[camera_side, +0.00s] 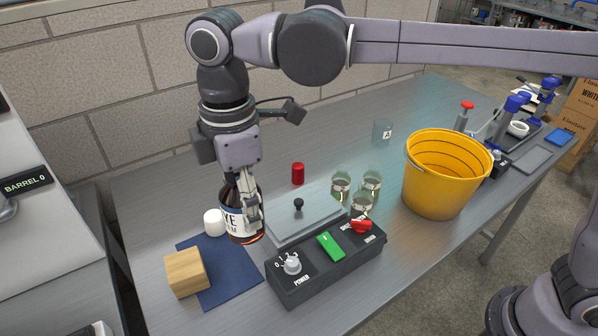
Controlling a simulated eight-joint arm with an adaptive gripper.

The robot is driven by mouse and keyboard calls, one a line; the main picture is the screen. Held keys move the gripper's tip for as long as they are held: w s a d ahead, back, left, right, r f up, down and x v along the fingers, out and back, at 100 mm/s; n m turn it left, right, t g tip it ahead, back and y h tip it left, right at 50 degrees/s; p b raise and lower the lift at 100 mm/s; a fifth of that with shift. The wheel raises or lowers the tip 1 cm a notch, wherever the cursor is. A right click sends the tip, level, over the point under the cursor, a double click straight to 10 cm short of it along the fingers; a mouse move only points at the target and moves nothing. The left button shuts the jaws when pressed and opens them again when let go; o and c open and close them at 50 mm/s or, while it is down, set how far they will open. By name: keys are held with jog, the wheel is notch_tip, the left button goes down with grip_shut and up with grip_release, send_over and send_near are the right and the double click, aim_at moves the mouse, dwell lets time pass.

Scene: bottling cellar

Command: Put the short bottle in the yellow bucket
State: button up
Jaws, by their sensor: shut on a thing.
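The short bottle (232,222) is dark brown with a pale label that shows the letters "YE". My gripper (248,208) points down and is shut on it, with fingers covering its right part. The bottle is roughly upright at the right edge of the dark blue mat; I cannot tell whether its base touches the mat. The yellow bucket (432,190) stands upright on the table to the right, open at the top. The visible part of its inside looks empty, and its bottom is hidden.
A black control box (320,279) with knobs, a grey lidded plate (305,217) and several glass jars (362,204) stand between bottle and bucket. A red cylinder (298,174) stands behind.

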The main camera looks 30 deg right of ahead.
jog(key=r, duration=0.1)
jog(key=d+r, duration=0.1)
jog(key=shift+w+r, duration=0.3)
jog(key=shift+r, duration=0.05)
jog(key=w+d+m, duration=0.3)
jog(key=d+m, duration=0.1)
jog(key=d, duration=1.2)
jog(key=w+d+m, duration=0.3)
jog(key=d+m, duration=0.1)
jog(key=d, duration=1.1)
jog(key=s+d+m, duration=0.3)
jog(key=s+d, duration=0.2)
jog(key=d, duration=0.5)
jog(key=s+d+m, duration=0.3)
jog(key=s+d, duration=0.1)
jog(key=d, duration=0.6)
jog(key=shift+n, duration=0.3)
jog(key=shift+a+f, duration=0.15)
jog(key=shift+f, duration=3.4)
jog(key=shift+a+f, duration=0.15)
jog(key=shift+f, duration=3.4)
jog(key=shift+a+f, duration=0.15)
jog(key=shift+f, duration=3.4)
jog(key=shift+f, duration=0.1)
jog(key=o, duration=1.6)
